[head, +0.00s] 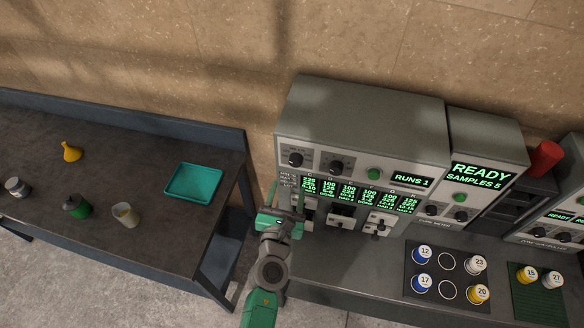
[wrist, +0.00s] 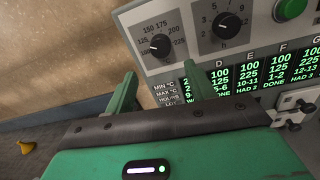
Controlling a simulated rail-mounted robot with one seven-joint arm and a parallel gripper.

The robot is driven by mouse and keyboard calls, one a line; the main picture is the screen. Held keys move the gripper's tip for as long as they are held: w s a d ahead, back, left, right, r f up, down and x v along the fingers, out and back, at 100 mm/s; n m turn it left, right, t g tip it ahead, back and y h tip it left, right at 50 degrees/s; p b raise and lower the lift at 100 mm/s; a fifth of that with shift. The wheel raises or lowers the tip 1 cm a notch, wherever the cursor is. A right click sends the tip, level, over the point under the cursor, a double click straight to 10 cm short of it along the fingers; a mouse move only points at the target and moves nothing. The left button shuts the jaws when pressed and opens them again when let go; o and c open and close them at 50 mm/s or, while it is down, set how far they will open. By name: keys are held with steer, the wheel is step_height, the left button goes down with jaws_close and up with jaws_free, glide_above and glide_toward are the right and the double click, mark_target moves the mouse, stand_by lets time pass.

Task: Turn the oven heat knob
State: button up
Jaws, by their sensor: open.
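The oven heat knob (head: 296,159) is a black round knob at the upper left of the grey oven's front panel. In the wrist view the knob (wrist: 160,44) sits inside a dial marked from about 100 to 225, with its white mark toward the left. My green gripper (head: 285,193) is just in front of and below the knob at the panel's left end. In the wrist view its two fingers (wrist: 178,84) are apart and empty, with the knob beyond and above them. They do not appear to touch it.
A second knob (head: 335,168) and a green button (head: 374,174) are to the right. Green displays (head: 345,193) and small latches (head: 340,220) lie below. A dark table (head: 130,165) with a teal tray (head: 193,181) stands left. Numbered samples (head: 421,253) sit on the right bench.

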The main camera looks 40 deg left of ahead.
mark_target(295, 165)
steer(key=b+x, duration=0.3)
steer(key=x, duration=0.4)
steer(key=shift+d+f, duration=0.1)
steer(key=shift+w+a+r+b, duration=0.2)
steer(key=shift+w+a+b, duration=0.1)
steer(key=shift+w, duration=0.1)
steer(key=shift+d, duration=0.1)
steer(key=c, duration=1)
